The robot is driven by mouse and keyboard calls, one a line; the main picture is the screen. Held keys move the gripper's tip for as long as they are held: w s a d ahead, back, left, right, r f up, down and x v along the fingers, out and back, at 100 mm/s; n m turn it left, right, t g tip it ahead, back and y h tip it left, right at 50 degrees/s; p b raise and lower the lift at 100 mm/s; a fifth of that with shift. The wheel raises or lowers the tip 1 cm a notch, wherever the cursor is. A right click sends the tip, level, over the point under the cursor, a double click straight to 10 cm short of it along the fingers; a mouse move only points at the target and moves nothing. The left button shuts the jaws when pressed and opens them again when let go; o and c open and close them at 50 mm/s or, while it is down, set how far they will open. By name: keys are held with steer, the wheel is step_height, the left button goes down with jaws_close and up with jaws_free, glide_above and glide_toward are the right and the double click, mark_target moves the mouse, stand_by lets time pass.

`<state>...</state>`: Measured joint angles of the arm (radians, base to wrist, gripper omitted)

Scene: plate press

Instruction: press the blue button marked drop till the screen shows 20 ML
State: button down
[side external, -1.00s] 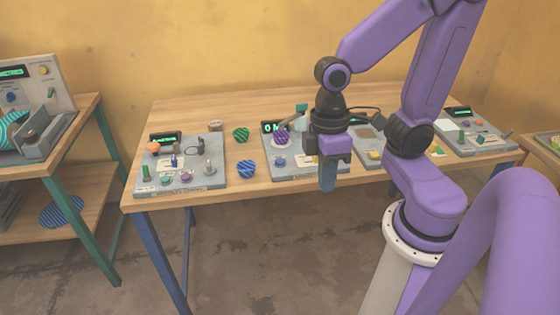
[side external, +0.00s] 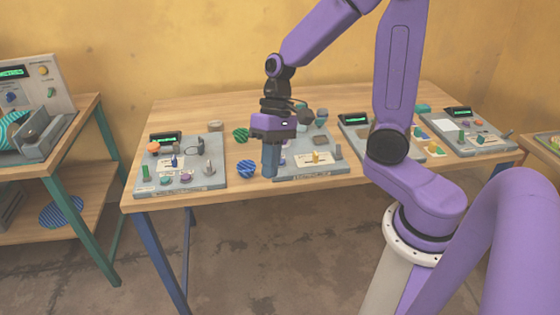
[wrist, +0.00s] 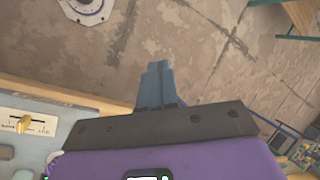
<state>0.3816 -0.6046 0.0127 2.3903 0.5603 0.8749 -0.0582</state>
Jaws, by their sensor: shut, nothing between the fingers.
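The middle grey panel (side external: 325,171) lies on the wooden table, with a white label and a yellow knob (side external: 316,157). My gripper (side external: 269,176) is shut and empty, its blue-grey fingers pointing down over the panel's left edge in the side view. The blue button and the panel's screen are hidden behind my gripper in this view. I cannot tell whether the fingertips touch anything. In the wrist view my closed fingers (wrist: 157,66) stand against the floor. The panel's label and yellow knob (wrist: 22,123) show at the left there. A dark patch with green marks is cut off at the bottom edge, unreadable.
A blue striped ball (side external: 246,169) sits just left of my fingers, and a green striped ball (side external: 241,134) farther back. Another panel (side external: 205,180) with knobs stands at the left, and more panels (side external: 480,142) at the right. The table's front edge is close.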

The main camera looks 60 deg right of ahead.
steer(key=w+d+m+t+y, duration=0.2)
steer(key=w+d+m, duration=0.1)
steer(key=w+m, duration=0.35)
steer(key=m+t+h, duration=0.3)
steer(key=m+t, duration=0.5)
steer(key=m, duration=0.6)
glide_above(283, 161)
steer(key=shift+f, duration=2.05)
steer(key=shift+f+y, duration=0.15)
steer(key=shift+y, duration=0.15)
steer(key=shift+f, duration=4.25)
steer(key=shift+f, duration=0.1)
steer(key=shift+f, duration=0.35)
